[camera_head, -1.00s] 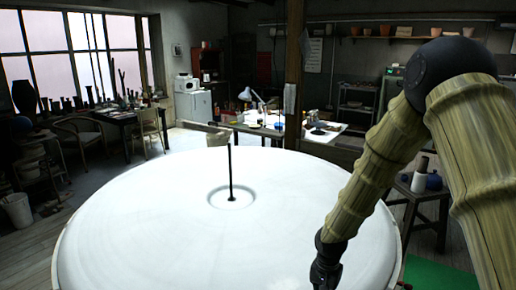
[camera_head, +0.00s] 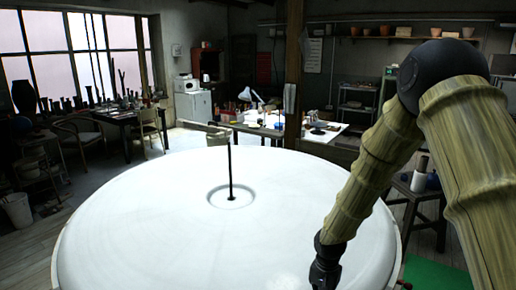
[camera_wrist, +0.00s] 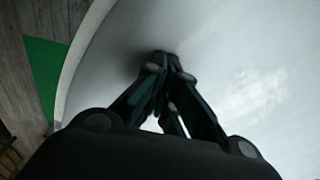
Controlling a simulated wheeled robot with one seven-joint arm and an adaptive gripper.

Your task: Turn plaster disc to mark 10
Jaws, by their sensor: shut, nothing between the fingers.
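The large white plaster disc (camera_head: 150,215) lies flat and fills the middle of the head view. A thin dark rod (camera_head: 230,172) stands upright at its centre, in a small round recess. I see no numbered marks on the disc. My gripper (camera_head: 322,284) is at the disc's near right part, partly cut off by the bottom edge of the head view. In the wrist view my gripper (camera_wrist: 162,60) has its fingertips together, pointing at the white surface close to the rim, with a dark shadow beside them. Whether the tips touch the surface I cannot tell.
A green mat (camera_head: 435,275) lies on the floor to the right of the disc. A dark stool (camera_head: 418,195) with bottles stands at the right. A wooden post (camera_head: 292,75) and work tables are behind. A white bucket (camera_head: 17,210) stands at the far left.

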